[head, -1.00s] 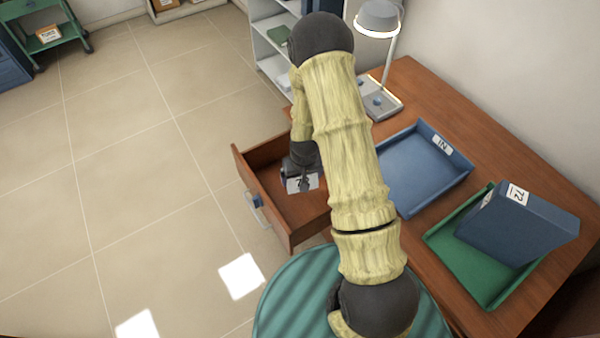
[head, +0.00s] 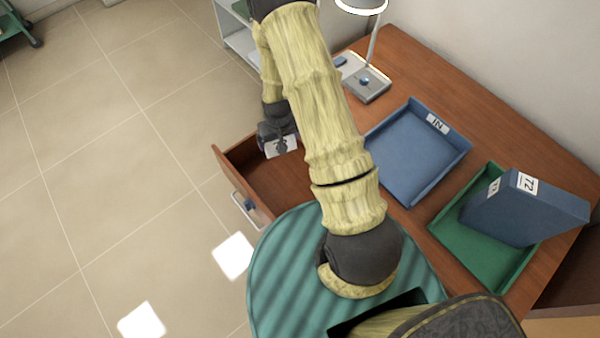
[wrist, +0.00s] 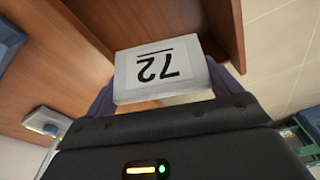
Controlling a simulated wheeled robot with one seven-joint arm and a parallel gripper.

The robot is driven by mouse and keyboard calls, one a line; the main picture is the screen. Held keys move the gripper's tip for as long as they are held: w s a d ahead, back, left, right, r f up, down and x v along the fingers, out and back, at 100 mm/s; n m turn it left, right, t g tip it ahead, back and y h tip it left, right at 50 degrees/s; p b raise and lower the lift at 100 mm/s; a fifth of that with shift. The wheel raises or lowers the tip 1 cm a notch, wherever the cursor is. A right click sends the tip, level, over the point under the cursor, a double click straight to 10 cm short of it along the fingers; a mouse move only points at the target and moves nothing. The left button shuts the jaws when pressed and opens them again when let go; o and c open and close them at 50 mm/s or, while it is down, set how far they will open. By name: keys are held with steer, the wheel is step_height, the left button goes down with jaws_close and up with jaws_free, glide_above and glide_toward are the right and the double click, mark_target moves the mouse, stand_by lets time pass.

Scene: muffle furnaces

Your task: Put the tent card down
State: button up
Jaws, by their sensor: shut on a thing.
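The tent card (head: 281,146) is small and white, with a black "72" that reads upside down in the wrist view (wrist: 160,68). My gripper (head: 277,140) is shut on it, with its dark fingers at the card's two sides in the wrist view (wrist: 164,98). In the head view the card appears over the far part of the open wooden drawer (head: 232,178). I cannot tell how high it is. My arm hides part of the drawer and desk.
On the wooden desk (head: 430,70) stand a lamp (head: 366,82), a blue "IN" tray (head: 415,160), and a green tray (head: 455,245) holding a blue box file (head: 525,210) labelled 72. The tiled floor left of the drawer is clear.

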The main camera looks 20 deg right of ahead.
step_height(320, 180, down, 21)
steer(key=n+b, duration=0.3)
steer(key=b, duration=3.4)
steer(key=shift+n+y+b, duration=0.3)
steer(key=shift+s+a, duration=0.1)
steer(key=shift+a+f+b, duration=0.1)
steer(key=shift+f+b, duration=0.95)
steer(key=shift+f, duration=2.05)
steer(key=shift+f+b, duration=0.7)
steer(key=shift+f, duration=1.2)
